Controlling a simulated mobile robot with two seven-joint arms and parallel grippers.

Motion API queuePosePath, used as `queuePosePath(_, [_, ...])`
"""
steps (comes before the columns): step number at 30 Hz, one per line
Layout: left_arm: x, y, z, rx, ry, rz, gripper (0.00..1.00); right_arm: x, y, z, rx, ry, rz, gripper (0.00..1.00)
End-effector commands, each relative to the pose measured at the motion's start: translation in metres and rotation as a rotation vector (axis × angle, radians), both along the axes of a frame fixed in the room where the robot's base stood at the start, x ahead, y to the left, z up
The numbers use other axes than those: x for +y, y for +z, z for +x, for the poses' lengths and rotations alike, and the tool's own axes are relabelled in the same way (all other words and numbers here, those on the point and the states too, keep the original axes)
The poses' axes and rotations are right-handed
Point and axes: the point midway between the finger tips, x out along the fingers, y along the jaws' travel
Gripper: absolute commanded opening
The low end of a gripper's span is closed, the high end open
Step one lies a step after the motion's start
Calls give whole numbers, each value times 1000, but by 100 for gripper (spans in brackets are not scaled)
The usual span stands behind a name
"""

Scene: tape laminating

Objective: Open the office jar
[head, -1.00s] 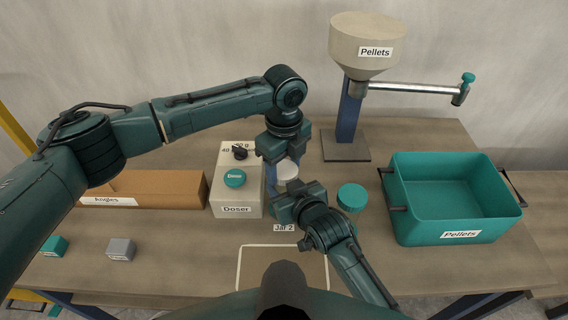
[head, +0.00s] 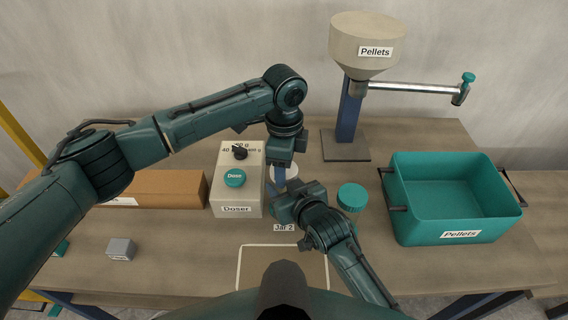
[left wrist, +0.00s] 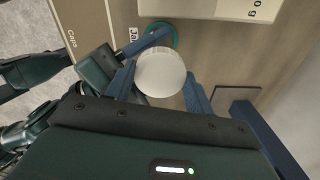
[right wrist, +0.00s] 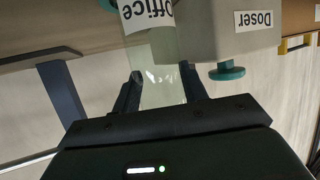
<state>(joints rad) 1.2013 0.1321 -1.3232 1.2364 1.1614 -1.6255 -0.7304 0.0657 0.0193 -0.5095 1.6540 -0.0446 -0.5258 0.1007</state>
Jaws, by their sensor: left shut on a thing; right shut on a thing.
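The office jar shows in the right wrist view, a clear body (right wrist: 163,88) with a white "Office" label (right wrist: 150,14). It stands upright, its label turned the same way as the doser's. My right gripper (right wrist: 161,84) is shut on the jar body from the side. The jar's round white lid (left wrist: 160,72) lies between the fingers of my left gripper (left wrist: 160,86), which is shut on it from above. In the head view the lid (head: 290,171) shows partly behind the grippers, and the jar body is mostly hidden. I cannot tell whether the lid has come loose.
The doser (head: 237,190) stands close on the left of the jar. A teal-lidded jar (head: 352,197) stands close on the right. Farther right is the teal pellets bin (head: 455,215). The pellets hopper (head: 367,45) stands behind. A grey block (head: 121,249) lies front left.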

Motion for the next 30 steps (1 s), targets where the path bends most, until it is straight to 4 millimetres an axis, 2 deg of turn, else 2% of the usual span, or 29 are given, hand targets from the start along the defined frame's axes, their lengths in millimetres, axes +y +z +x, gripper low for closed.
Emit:
queuePosePath(2, [0, 0, 0, -1, -1, 0, 26, 0, -1, -1, 3, 1, 0, 0])
queuePosePath(3, [0, 0, 0, -1, -1, 0, 55, 0, -1, -1, 3, 1, 0, 0])
queuePosePath(10, [0, 0, 0, 0, -3, 0, 73, 0, -1, -1, 3, 1, 0, 0])
queuePosePath(19, [0, 3, -1, 2, -4, 0, 75, 0, -1, 0, 3, 0, -1, 0])
queuePosePath(27, [0, 37, 0, 0, -4, 0, 75, 0, -1, 0, 3, 0, -1, 0])
queuePosePath(30, [0, 44, 0, 1, -4, -1, 75, 0, -1, 0, 3, 0, -1, 0])
